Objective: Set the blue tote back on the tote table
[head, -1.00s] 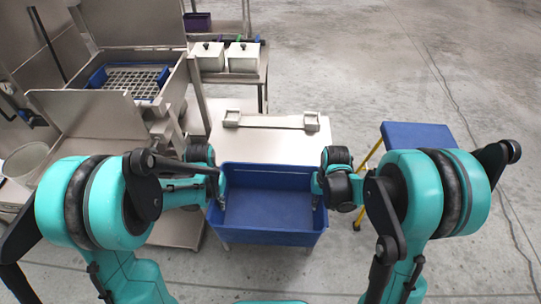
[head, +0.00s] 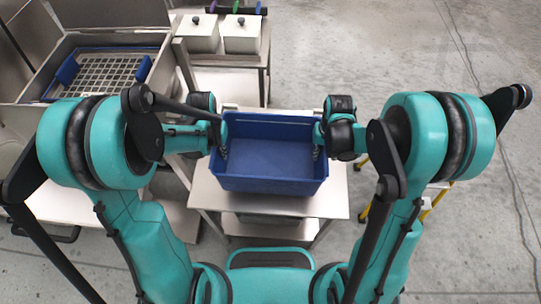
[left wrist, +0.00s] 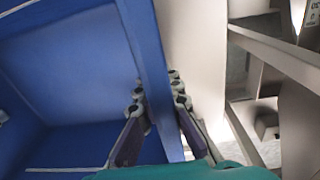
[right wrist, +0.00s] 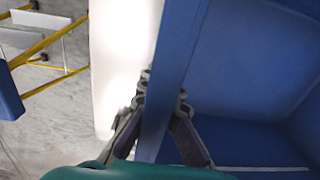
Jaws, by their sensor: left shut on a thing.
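The blue tote (head: 268,160) is upright and empty, over the pale tote table (head: 335,202) in the head view. I cannot tell whether its base touches the tabletop. My left gripper (head: 222,146) is shut on the tote's left wall, one finger on each side of it, as the left wrist view (left wrist: 158,105) shows. My right gripper (head: 317,146) holds the opposite wall the same way, seen in the right wrist view (right wrist: 162,100). The tote hides the middle of the tabletop.
A steel basin with a grid and blue pieces (head: 108,75) stands at the left. Two white lidded boxes (head: 241,36) sit on a rack behind the table. A yellow-legged stand (head: 428,205) is at the right, partly behind my arm. Grey floor is open at the right.

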